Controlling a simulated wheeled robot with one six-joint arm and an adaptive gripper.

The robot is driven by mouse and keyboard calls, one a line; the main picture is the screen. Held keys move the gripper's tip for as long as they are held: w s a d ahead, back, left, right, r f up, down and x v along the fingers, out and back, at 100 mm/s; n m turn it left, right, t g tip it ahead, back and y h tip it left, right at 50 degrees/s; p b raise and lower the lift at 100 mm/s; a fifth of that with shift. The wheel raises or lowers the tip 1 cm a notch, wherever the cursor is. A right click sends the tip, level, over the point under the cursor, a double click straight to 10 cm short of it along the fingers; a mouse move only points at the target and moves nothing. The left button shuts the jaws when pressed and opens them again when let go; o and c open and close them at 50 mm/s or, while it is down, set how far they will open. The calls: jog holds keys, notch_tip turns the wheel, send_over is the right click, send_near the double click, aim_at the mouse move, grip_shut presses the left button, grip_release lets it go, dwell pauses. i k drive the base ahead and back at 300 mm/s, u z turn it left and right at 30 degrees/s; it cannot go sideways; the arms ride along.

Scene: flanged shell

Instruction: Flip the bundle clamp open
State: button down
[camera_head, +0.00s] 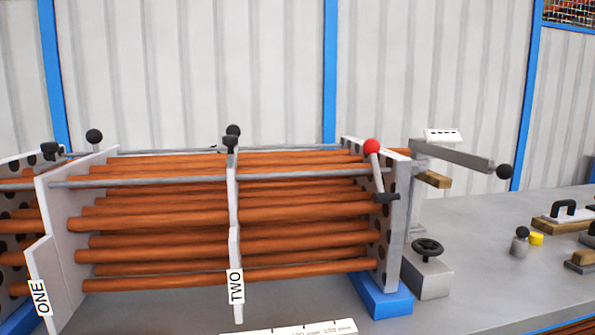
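The bundle is a stack of long copper-brown tubes (160,225) lying horizontally through upright pale plates. At its right end, a short lever with a red ball knob (372,146) rises from a dark pivot (385,197) on the perforated end plate (397,225). It leans slightly left of upright and looks like the bundle clamp, though no label confirms this. I cannot tell whether its jaw is shut. My gripper is not in view.
Plates labelled ONE (40,298) and TWO (236,287) have black-topped fittings. A grey bar with a black knob (504,171) juts right. A black handwheel (428,248) sits below it. Blocks with black handles (564,209) stand at right. Grey bench surface (475,245) lies clear between.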

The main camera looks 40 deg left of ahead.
aim_at(371, 147)
jog(key=z, duration=0.05)
jog(key=k, duration=0.3)
jog(key=u, duration=1.85)
